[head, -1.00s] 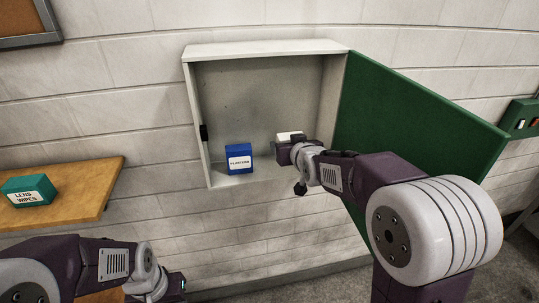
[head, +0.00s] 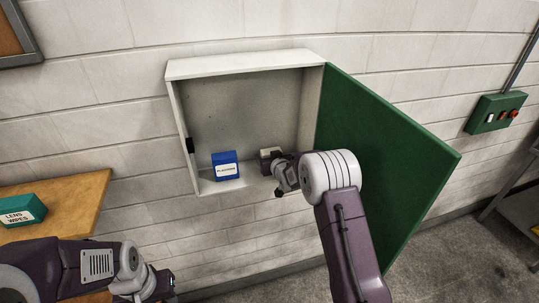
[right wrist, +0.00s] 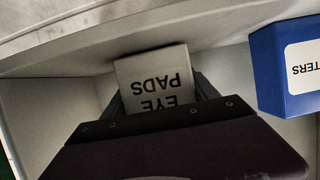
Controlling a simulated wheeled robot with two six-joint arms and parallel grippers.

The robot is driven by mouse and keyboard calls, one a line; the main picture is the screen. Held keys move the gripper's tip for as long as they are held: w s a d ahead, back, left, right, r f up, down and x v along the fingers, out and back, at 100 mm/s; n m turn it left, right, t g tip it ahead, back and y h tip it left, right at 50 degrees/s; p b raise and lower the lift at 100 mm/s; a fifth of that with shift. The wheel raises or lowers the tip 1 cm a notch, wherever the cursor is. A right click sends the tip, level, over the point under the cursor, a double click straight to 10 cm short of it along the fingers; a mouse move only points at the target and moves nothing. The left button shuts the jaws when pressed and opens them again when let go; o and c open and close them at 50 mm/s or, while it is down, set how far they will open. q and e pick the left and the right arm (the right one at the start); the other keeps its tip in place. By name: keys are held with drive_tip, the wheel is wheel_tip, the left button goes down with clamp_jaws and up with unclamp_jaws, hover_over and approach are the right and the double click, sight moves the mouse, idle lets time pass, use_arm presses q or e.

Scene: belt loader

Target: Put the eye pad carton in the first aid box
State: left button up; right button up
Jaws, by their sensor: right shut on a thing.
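The first aid box (head: 246,68) is a white wall cabinet with its green door (head: 385,165) swung open to the right. My right gripper (head: 268,165) reaches into its lower right part. It is shut on the eye pad carton (right wrist: 158,82), a white carton lettered EYE PADS, upside down in the right wrist view, with a finger on each side. In the head view the carton (head: 271,152) is mostly hidden by the gripper; I cannot tell whether it touches the box floor. My left gripper (head: 168,287) is low at the left, its fingers too hidden to judge.
A blue plasters carton (head: 225,166) stands in the box to the left of my right gripper; it also shows in the right wrist view (right wrist: 275,70). A green lens wipes carton (head: 22,211) lies on a wooden shelf (head: 75,200) at the left.

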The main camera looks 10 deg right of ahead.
drive_tip(key=shift+w, duration=0.1)
drive_tip(key=shift+s+f+b, duration=0.2)
drive_tip(key=shift+s+b, duration=0.1)
drive_tip(key=shift+b, duration=0.2)
drive_tip(key=o, duration=1.3)
drive_tip(key=shift+o, duration=0.2)
drive_tip(key=shift+w, duration=0.2)
